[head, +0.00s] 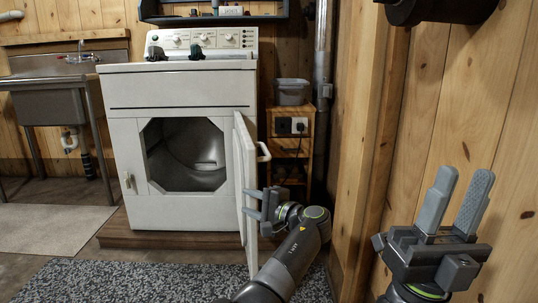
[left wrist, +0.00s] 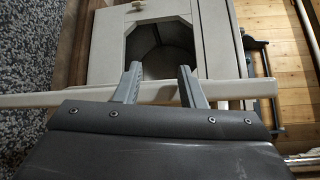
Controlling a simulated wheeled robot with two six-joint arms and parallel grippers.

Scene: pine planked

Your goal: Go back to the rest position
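A white dryer (head: 180,90) stands on a low wooden platform, its front opening showing a grey metal drum (head: 187,155). Its door (head: 242,180) is swung wide open to the right, seen nearly edge-on. My left gripper (head: 249,203) is at the door's lower part, its fingers apart and crossing the door. In the left wrist view the fingers (left wrist: 160,78) are spread, with the pale door edge (left wrist: 60,99) running across behind them; I cannot tell whether they touch it. My right gripper (head: 464,176) is at the right, fingers up, apart and empty.
A steel sink (head: 55,95) stands at the left. A small wooden stand (head: 290,148) with a grey bin (head: 292,92) is right of the dryer. A pine wall (head: 360,150) is close between my arms. A speckled rug (head: 130,280) covers the floor in front.

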